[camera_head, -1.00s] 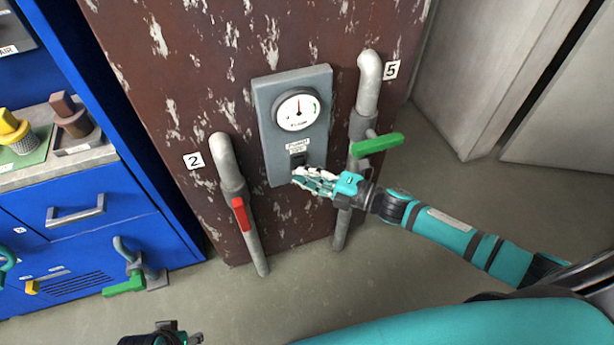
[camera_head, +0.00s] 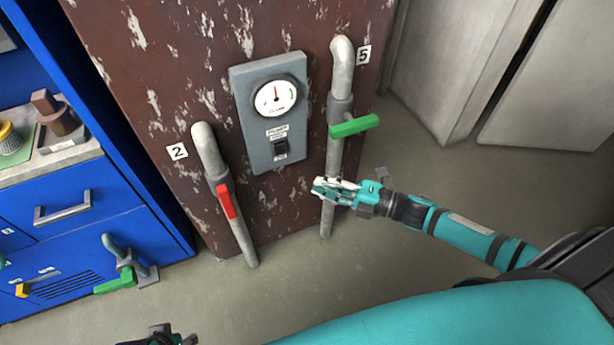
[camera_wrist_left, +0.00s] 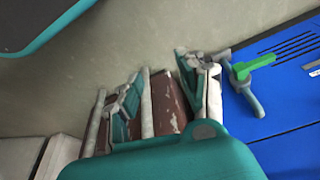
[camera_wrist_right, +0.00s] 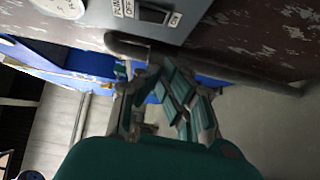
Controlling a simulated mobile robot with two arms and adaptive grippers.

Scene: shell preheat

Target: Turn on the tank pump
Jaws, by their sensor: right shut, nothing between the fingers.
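The grey pump panel (camera_head: 246,118) is on the rusty tank (camera_head: 150,60), with a round gauge (camera_head: 276,98) above a dark switch (camera_head: 281,148) labelled PUMP. The gauge needle points about straight up. The switch also shows in the right wrist view (camera_wrist_right: 153,15), between OFF and ON labels; I cannot tell which way it is set. My right gripper (camera_head: 318,187) is shut and empty, below and right of the panel, apart from the switch, in front of the right pipe. My left gripper (camera_wrist_left: 155,90) is open and empty, low at the bottom edge of the head view.
Pipe 2 (camera_head: 207,150) with a red handle (camera_head: 226,201) stands left of the panel. Pipe 5 (camera_head: 343,75) with a green handle (camera_head: 355,126) stands right of it. A blue cabinet (camera_head: 95,235) is at left. The floor (camera_head: 430,165) at right is clear.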

